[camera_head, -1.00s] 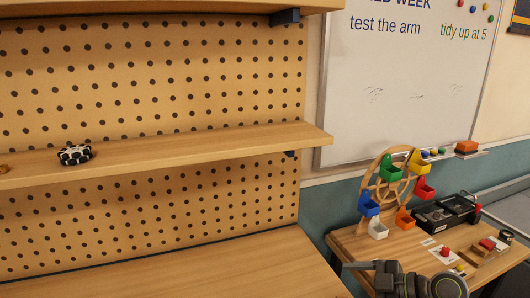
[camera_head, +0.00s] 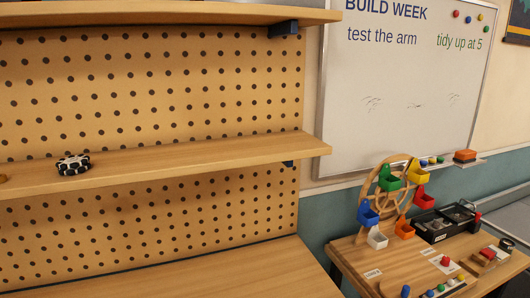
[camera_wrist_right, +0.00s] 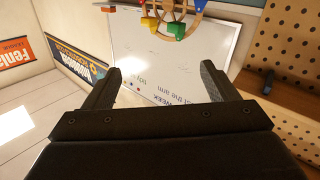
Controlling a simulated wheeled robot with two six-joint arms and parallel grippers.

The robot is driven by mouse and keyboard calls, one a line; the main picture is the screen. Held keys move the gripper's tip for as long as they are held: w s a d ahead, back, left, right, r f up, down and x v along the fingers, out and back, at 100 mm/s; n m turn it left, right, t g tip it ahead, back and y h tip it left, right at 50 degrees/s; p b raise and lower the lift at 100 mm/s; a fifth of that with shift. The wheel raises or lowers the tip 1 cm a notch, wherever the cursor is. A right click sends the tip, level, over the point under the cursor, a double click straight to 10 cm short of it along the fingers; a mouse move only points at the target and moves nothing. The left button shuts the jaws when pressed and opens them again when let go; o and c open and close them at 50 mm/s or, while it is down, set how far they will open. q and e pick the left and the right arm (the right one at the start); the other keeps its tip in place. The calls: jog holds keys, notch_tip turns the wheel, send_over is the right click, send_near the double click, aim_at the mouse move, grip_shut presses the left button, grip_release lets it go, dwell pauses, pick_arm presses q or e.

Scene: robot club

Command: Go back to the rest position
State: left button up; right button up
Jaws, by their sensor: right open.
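My right gripper (camera_wrist_right: 157,90) shows in the right wrist view with its two dark fingers spread apart and nothing between them. Past its fingers the whiteboard (camera_wrist_right: 185,60) appears upside down. Neither gripper shows in the head view now. My left gripper is in no view.
At the right, a table (camera_head: 350,252) carries a wooden wheel with coloured bins (camera_head: 391,182), a black tray (camera_head: 445,222) and small coloured pieces. The bench top (camera_head: 250,275) below the shelf is bare.

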jog(key=s+a+f+n+g+y, duration=0.1)
jog(key=s+a+f+g+y, duration=0.15)
jog(key=s+f+g, duration=0.7)
jog(key=s+a+f+n+g+y, duration=0.1)
jog(key=s+a+f+g+y, duration=0.2)
jog(key=s+f, duration=0.65)
notch_tip(320, 180, down, 22)
jog(key=s+d+r+g+h, duration=0.1)
jog(key=s+d+g, duration=0.1)
jog(key=s, duration=0.1)
jog(key=s+a+f+g, duration=0.1)
jog(key=s+f, duration=1.3)
jog(key=f, duration=0.3)
jog(key=shift+s+a, duration=0.4)
